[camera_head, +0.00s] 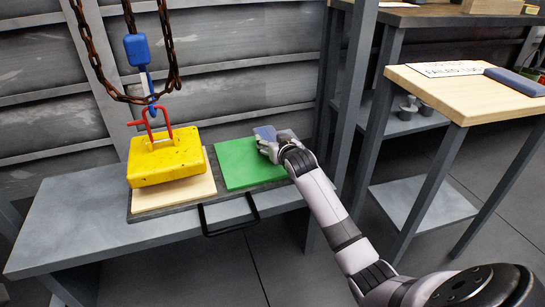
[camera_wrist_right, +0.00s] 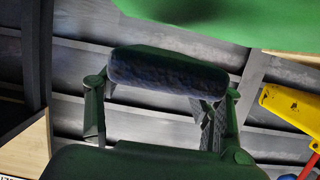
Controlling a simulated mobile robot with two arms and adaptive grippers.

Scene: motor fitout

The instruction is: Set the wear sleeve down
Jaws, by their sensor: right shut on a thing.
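My right gripper (camera_head: 268,147) reaches over the green panel (camera_head: 235,166) on the bench. It is shut on a blue-grey piece, which I take for the wear sleeve (camera_head: 265,132). In the right wrist view the sleeve (camera_wrist_right: 155,68) spans across between the two fingers (camera_wrist_right: 160,105), dark and rough-surfaced. In the head view the gripper hides part of it. I cannot tell whether the sleeve touches the green panel. My left gripper is not in view.
A yellow block (camera_head: 165,160) with a red shackle (camera_head: 150,122) rests on a pale wooden board (camera_head: 172,193) left of the panel. Chains and a blue hook block (camera_head: 137,50) hang above it. A wooden-topped table (camera_head: 455,90) with a dark blue bar (camera_head: 515,81) stands at right.

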